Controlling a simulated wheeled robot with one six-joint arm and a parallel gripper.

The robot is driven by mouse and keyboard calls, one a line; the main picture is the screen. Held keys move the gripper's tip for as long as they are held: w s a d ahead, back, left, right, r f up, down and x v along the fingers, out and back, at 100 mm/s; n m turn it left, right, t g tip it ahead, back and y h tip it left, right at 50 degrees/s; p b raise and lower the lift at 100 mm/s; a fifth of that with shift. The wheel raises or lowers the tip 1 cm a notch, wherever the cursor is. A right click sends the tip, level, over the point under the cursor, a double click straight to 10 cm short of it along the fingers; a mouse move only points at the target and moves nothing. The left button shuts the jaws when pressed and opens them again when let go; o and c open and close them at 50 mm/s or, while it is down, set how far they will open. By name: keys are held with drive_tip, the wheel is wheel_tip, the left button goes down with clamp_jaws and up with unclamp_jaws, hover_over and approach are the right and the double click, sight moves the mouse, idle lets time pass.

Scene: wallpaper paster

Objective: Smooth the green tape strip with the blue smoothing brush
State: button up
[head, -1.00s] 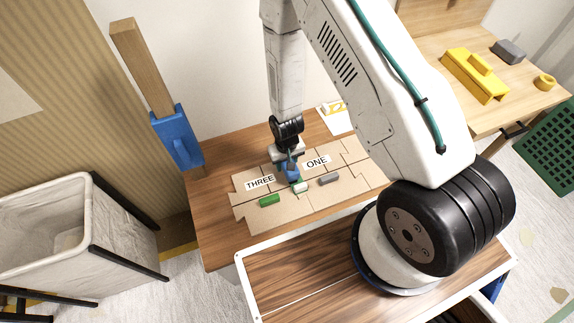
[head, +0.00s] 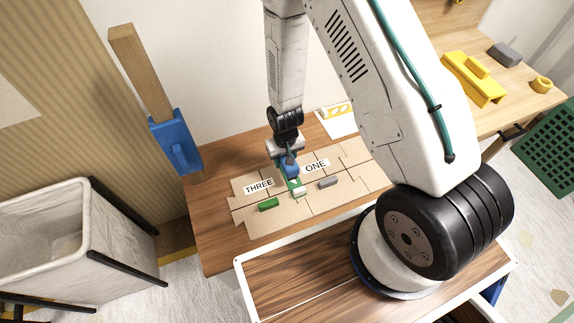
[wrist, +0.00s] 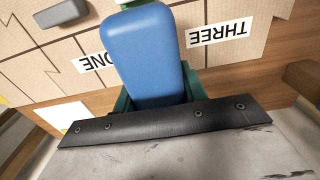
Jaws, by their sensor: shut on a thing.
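The blue smoothing brush (head: 291,169) is in my gripper (head: 287,151), over the middle of the cardboard-coloured panel between the THREE and ONE labels. In the wrist view the brush (wrist: 148,50) is a rounded blue block beyond the black gripper edge; its underside is hidden. My gripper is shut on it. A narrow green strip (head: 295,184) shows in front of the brush, between it and a white block (head: 299,193); its far part is hidden by the brush. I cannot tell whether the brush touches the strip.
A green block (head: 268,204) and a grey block (head: 328,182) lie on the panel (head: 265,222) either side of the white block. A wooden-handled blue tool (head: 175,145) stands at the left. A lined bin (head: 45,235) is further left. A yellow tool (head: 472,80) lies on the right table.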

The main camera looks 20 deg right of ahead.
drive_tip(key=shift+f, duration=0.1)
drive_tip(key=shift+f, duration=2.15)
drive_tip(key=shift+f, duration=1.25)
idle(0.5)
idle(0.7)
drive_tip(key=shift+d, duration=1.65)
drive_tip(key=shift+a, duration=1.75)
drive_tip(key=shift+r, duration=3.55)
drive_tip(key=shift+o, duration=1.1)
drive_tip(key=shift+c, duration=1.1)
